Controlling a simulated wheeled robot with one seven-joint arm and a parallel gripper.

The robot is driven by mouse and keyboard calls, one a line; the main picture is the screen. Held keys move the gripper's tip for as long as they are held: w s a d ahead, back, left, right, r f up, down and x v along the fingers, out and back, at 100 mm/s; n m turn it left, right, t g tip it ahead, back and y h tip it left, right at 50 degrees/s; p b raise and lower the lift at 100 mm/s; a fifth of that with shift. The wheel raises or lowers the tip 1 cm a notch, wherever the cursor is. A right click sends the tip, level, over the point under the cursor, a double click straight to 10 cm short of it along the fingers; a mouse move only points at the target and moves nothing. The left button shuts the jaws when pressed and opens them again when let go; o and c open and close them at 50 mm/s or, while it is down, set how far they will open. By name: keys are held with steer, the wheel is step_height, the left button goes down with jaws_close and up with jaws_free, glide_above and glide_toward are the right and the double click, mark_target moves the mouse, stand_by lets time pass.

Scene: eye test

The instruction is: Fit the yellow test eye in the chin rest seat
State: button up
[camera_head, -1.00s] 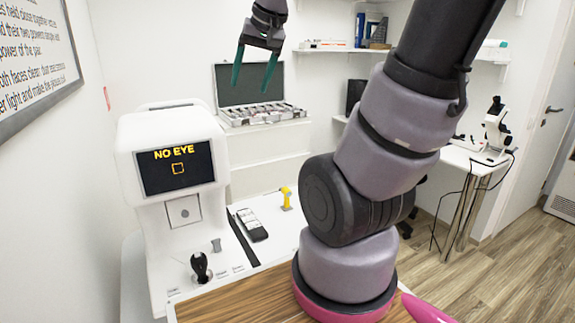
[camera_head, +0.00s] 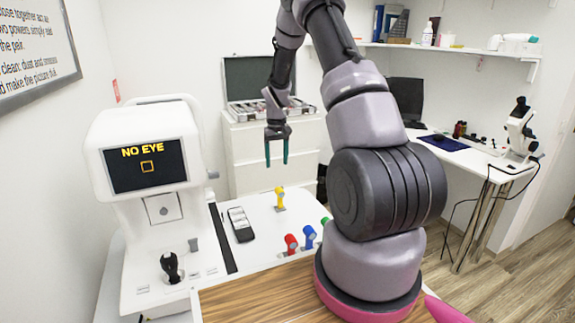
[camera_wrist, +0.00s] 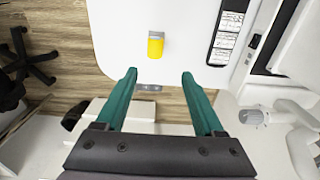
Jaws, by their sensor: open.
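The yellow test eye (camera_head: 279,196) stands upright on the white table behind the red and blue ones. It also shows in the wrist view (camera_wrist: 155,46), ahead of and between my fingertips. My gripper (camera_head: 277,164) is open and empty, with teal fingers pointing down, above and apart from the yellow test eye. The white instrument at left has a screen (camera_head: 148,164) reading "NO EYE" and a square plate (camera_head: 163,208) below it. I cannot tell for sure which part is the chin rest seat.
A red test eye (camera_head: 291,243), a blue one (camera_head: 309,236) and a partly hidden green one (camera_head: 325,221) stand near my arm. A handheld device (camera_head: 240,224) lies left of the yellow eye. A black joystick (camera_head: 171,267) stands before the instrument. A lens case (camera_head: 247,85) is behind.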

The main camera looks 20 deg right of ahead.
mark_target(280, 189)
steer(key=f, duration=0.1)
steer(key=d+f, duration=0.1)
steer(key=f, duration=0.1)
steer(key=shift+f, duration=4.9)
steer(key=c, duration=1)
steer(key=shift+o, duration=0.2)
steer(key=shift+w, duration=0.1)
steer(key=shift+c, duration=0.5)
steer(key=shift+r, duration=2.05)
